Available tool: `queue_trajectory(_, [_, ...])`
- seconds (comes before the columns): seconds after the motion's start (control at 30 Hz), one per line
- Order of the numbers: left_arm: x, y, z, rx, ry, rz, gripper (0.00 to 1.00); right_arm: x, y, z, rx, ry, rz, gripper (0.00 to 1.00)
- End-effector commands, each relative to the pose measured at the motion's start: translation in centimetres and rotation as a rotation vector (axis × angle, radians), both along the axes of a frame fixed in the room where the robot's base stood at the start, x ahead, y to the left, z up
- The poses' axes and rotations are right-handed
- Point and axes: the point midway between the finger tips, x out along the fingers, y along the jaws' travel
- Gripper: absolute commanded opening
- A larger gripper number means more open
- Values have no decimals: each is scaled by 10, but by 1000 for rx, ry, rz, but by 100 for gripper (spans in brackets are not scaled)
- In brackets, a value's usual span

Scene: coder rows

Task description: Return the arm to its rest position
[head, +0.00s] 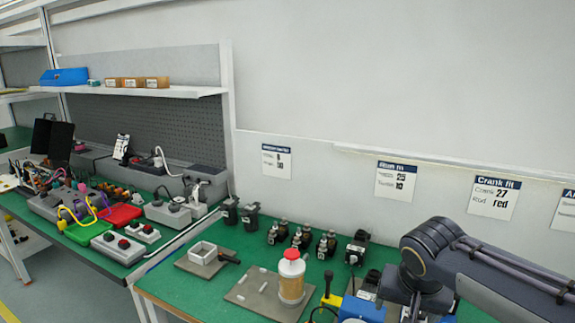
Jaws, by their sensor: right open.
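My right arm (500,265) comes in from the right, dark grey, and bends down over the right part of the green workbench. My right gripper (413,308) points down at the bottom edge of the head view and is open, with nothing seen between its fingers; its tips are partly cut off by the frame. It is to the right of a blue object (360,307) on the bench. My left gripper is not in view.
The green bench (228,243) holds a bottle (291,277) with a red cap on a grey plate (254,303), a white square frame (203,253), and several dark fittings (300,238). A cluttered second bench stands at left. Labels hang on the wall behind.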

Motion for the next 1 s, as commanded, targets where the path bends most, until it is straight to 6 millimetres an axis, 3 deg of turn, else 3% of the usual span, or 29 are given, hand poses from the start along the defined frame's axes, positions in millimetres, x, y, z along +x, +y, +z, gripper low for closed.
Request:
queue_trajectory(0.27, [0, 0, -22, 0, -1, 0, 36, -46, -13, -30, 80, 14, 70, 78])
queue_trajectory(0.47, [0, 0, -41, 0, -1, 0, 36, -93, -18, -62, 161, 4, 146, 78])
queue_trajectory(0.7, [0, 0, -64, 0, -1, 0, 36, -146, -11, -103, 249, -47, 233, 78])
queue_trajectory(1.0, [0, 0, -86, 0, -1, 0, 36, -190, 6, -146, 311, -135, 305, 78])
